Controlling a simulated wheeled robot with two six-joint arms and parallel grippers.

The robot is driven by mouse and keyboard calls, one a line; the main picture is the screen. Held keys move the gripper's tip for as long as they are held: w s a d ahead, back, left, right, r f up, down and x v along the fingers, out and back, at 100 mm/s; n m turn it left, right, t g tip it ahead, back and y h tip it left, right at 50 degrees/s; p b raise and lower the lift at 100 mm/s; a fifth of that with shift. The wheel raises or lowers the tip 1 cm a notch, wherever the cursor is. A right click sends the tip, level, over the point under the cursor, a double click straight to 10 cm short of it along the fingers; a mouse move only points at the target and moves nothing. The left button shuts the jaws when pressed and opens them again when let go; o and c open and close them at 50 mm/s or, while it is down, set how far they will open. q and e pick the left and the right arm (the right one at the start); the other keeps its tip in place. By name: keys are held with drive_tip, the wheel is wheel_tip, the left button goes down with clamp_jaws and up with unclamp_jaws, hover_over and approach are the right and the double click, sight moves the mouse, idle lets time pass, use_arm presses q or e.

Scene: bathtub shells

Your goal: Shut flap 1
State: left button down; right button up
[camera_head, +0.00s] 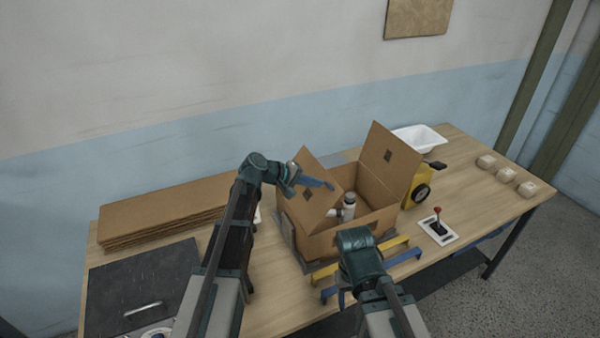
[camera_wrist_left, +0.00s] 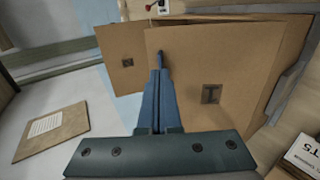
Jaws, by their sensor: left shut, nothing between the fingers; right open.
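An open cardboard box (camera_head: 335,240) stands on the table. Its left flap (camera_head: 318,208) is raised and tilted and bears a small dark mark. Its back right flap (camera_head: 392,160) stands upright, also with a dark mark. My left gripper (camera_head: 328,185) is shut and empty at the left flap's upper part. In the left wrist view its closed fingers (camera_wrist_left: 161,58) lie in front of a marked flap (camera_wrist_left: 235,65); whether they touch it I cannot tell. Another flap (camera_wrist_left: 120,45) shows behind. My right gripper (camera_head: 343,294) is low in front of the box, mostly hidden by its arm, and open.
A white-and-grey fitting (camera_head: 349,207) is inside the box. Flat cardboard (camera_head: 160,212) is stacked at left. A yellow device (camera_head: 415,188), white tub (camera_head: 420,138) and red-knobbed lever (camera_head: 438,226) stand at right.

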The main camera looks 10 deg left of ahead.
sight(334, 183)
use_arm(q)
drive_tip(key=w+d+f+y, duration=0.1)
drive_tip(key=d, duration=0.1)
drive_tip(key=w+d+f+g+y+p, duration=0.1)
drive_tip(key=w+d, duration=0.1)
drive_tip(key=w+d+f+g+y+p, duration=0.1)
drive_tip(key=d, duration=0.1)
drive_tip(key=shift+w+f+y, duration=0.1)
drive_tip(key=shift+w+y, duration=0.05)
drive_tip(key=shift+y, duration=0.25)
drive_tip(key=f, duration=0.1)
drive_tip(key=w+d+f+g+y, duration=0.1)
drive_tip(key=d+f+g+y, duration=0.1)
drive_tip(key=shift+w+d+f+b, duration=0.2)
drive_tip(key=shift+w+b, duration=0.15)
drive_tip(key=shift+w, duration=0.05)
wheel_tip(334, 183, down, 6)
drive_tip(key=w+d+g+y+b, duration=0.1)
drive_tip(key=d+y+b, duration=0.1)
drive_tip(key=b, duration=0.3)
drive_tip(key=shift+d+g+y, duration=0.25)
drive_tip(key=shift+g+y, duration=0.15)
use_arm(e)
wheel_tip(334, 183, down, 2)
drive_tip(key=shift+f, duration=0.25)
use_arm(q)
drive_tip(key=shift+f, duration=0.1)
use_arm(e)
drive_tip(key=shift+s, duration=0.1)
